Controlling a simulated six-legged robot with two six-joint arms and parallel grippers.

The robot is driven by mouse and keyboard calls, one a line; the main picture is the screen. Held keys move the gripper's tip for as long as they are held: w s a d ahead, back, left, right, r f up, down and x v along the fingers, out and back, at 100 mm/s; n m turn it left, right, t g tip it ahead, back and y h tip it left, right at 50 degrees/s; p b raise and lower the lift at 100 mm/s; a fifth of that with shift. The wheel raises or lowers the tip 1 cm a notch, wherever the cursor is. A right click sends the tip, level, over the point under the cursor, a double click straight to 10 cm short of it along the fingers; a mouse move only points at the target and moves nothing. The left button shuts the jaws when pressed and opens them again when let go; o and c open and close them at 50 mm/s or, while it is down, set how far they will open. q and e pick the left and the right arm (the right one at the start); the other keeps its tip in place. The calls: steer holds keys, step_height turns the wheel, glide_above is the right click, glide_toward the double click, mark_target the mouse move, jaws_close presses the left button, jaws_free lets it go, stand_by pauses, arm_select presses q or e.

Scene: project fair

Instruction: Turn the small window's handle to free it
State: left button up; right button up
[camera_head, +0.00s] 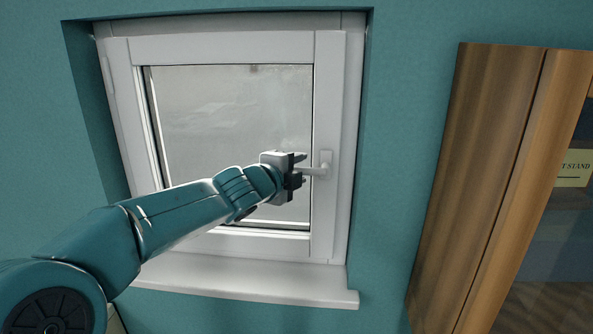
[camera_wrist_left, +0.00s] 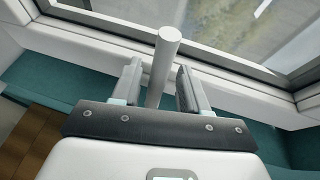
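The small white-framed window (camera_head: 330,90) is set in a teal wall and looks shut. Its white handle (camera_head: 316,171) sits on the right side of the sash, with the lever pointing left, about level. My left gripper (camera_head: 299,170) comes in from the left at the lever's free end, one finger above and one below it. In the left wrist view, the round handle bar (camera_wrist_left: 164,62) stands between the two fingers of my left gripper (camera_wrist_left: 160,88). Gaps show on both sides of the bar, so the gripper is open around it. My right gripper is not in view.
A white sill (camera_head: 250,281) juts out below the window. The recess edges frame the window left and right. A wooden cabinet or frame (camera_head: 480,180) stands to the right, with a yellow sign (camera_head: 574,168) beyond it. Bare wall lies between window and wood.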

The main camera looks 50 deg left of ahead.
arm_select(q)
steer(key=shift+s, duration=0.1)
steer(key=p+v, duration=0.4)
steer(key=v, duration=1.2)
steer(key=shift+d, duration=0.1)
